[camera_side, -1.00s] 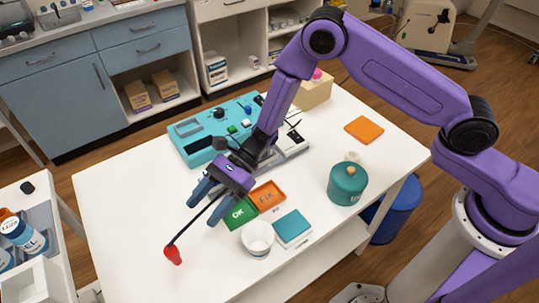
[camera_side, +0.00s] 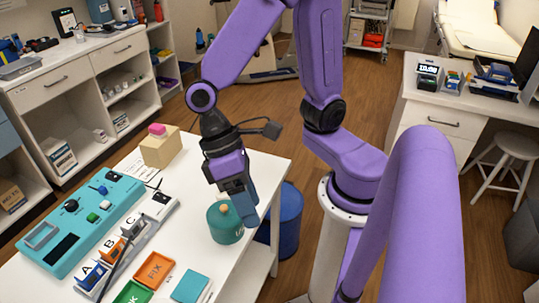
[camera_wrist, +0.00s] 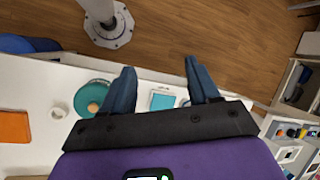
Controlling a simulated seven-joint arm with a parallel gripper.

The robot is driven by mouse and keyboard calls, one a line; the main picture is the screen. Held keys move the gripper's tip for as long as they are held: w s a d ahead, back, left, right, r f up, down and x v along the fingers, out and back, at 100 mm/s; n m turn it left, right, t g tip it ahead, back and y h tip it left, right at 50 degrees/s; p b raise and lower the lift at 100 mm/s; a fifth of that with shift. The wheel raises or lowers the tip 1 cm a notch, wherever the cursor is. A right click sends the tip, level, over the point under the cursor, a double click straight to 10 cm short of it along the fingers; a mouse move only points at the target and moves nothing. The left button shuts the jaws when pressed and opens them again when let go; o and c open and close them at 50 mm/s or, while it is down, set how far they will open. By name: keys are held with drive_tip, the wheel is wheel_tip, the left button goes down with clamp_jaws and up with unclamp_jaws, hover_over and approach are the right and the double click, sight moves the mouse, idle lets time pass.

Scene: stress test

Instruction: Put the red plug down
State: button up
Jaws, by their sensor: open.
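The red plug is in neither current view. A thin dark cord (camera_side: 119,262) runs from the lettered sockets (camera_side: 113,252) to the lower left and out of the side view. My gripper (camera_side: 248,217) points down beside the teal pot (camera_side: 224,224) at the table's right end. In the wrist view my gripper (camera_wrist: 160,65) has its two blue fingers spread apart, with nothing between them. The teal pot (camera_wrist: 92,96) shows left of the fingers, and a teal square pad (camera_wrist: 163,101) shows between them, lower down on the table.
The white table (camera_side: 236,275) also holds a teal control panel (camera_side: 95,203), an orange FIX tray (camera_side: 154,270), a green OK tray (camera_side: 133,293) and a beige box (camera_side: 160,150). An orange mat (camera_wrist: 14,127) lies left of the pot in the wrist view. A blue bin (camera_side: 288,222) stands beside the table.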

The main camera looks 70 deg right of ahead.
drive_tip(key=s+d+r+n+t+h, duration=0.1)
drive_tip(key=d+n+t, duration=0.4)
drive_tip(key=d, duration=0.6)
drive_tip(key=shift+d+r+n, duration=0.2)
drive_tip(key=shift+r+n, duration=0.35)
drive_tip(key=shift+n, duration=0.35)
